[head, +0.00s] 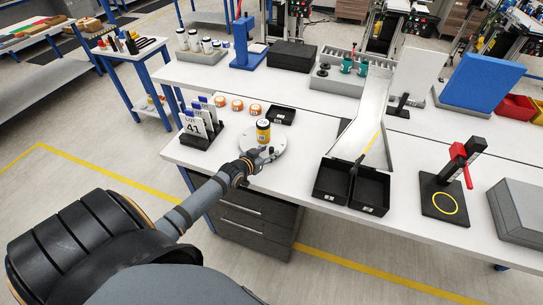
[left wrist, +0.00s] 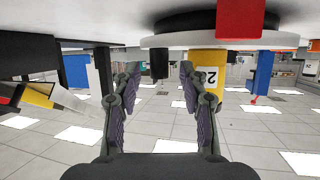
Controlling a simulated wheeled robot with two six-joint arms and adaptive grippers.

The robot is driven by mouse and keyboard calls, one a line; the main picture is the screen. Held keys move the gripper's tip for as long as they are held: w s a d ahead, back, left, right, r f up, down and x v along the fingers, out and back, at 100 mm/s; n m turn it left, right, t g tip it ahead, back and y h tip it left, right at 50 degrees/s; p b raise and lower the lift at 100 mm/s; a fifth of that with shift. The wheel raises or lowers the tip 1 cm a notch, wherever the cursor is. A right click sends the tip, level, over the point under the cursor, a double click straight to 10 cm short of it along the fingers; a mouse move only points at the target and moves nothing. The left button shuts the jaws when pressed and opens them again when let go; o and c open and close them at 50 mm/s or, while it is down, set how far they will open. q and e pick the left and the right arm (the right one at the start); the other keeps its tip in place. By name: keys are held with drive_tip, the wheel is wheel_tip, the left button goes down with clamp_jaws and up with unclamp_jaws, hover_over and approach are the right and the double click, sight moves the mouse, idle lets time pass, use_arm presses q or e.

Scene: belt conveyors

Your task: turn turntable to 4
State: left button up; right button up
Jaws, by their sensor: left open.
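The turntable (head: 281,143) is a round white disc on the near left part of the bench. A yellow bottle (head: 263,134) with a white cap stands on it. My left gripper (head: 264,157) is at the disc's near edge, open. In the left wrist view, which looks upside down, the disc's rim (left wrist: 180,41) runs along the top. A short black peg (left wrist: 160,64) shows between the spread fingers of the left gripper (left wrist: 160,76), with gaps visible. The bottle (left wrist: 206,65) shows beside the right finger. A red piece (left wrist: 240,18) overlaps the rim.
A black stand with number cards (head: 195,126) is left of the turntable. Orange-and-white round items (head: 237,105) and a small black tray (head: 282,116) lie behind it. Black bins (head: 332,180) and a white chute (head: 360,128) are to the right. Bare bench lies between turntable and bins.

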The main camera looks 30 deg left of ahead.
use_arm(q)
drive_tip(key=shift+x, duration=1.45)
drive_tip(key=shift+r, duration=0.1)
clamp_jaws()
